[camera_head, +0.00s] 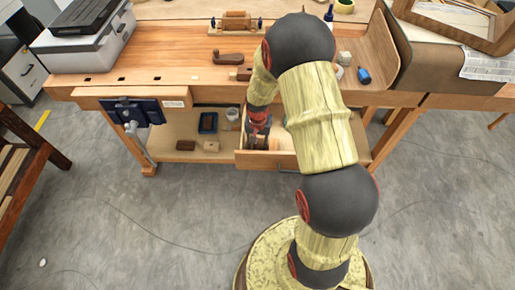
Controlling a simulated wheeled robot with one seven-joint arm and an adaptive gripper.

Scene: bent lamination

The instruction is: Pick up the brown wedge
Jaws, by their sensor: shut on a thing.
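My gripper (257,140) reaches down into an open wooden drawer (285,163) under the workbench. It is shut on a small brown thing inside the drawer. That thing is mostly hidden by the fingers, and I cannot make out whether it is wedge-shaped. My arm covers the right part of the drawer. A small brown block (186,145) lies on the lower shelf, apart from my gripper. Another small brown piece (244,74) lies on the bench top beside my arm.
The workbench (170,50) holds a wooden plane (229,58), a blue item (364,75) and a grey case (85,45). A blue vise (133,112) juts from its front left. A curved laminated panel (375,50) stands at right.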

